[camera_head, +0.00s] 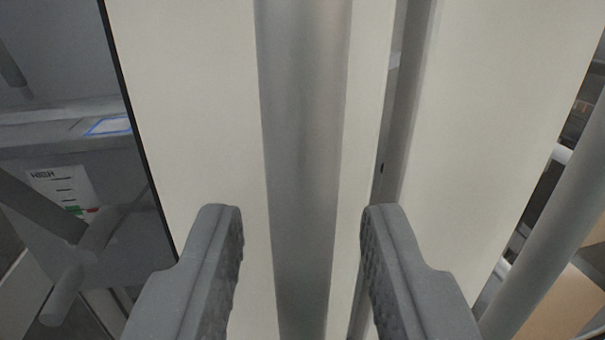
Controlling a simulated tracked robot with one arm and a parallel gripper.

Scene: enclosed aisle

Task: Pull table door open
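My gripper (301,225) is open, with its two grey ridged fingers reaching up from the bottom of the view. A long grey metal bar (304,110), which looks like a door handle, runs from top to bottom between the fingers. Clear space shows on both sides of the bar, so neither finger appears to touch it. Behind it is a cream-coloured door panel (190,100). The ends of the bar are out of view.
Another cream panel (480,130) stands to the right, past a narrow grey vertical gap. A grey slanted pipe (550,240) is at the far right. At left are grey equipment with a label (62,187) and dark grey tubes (95,235).

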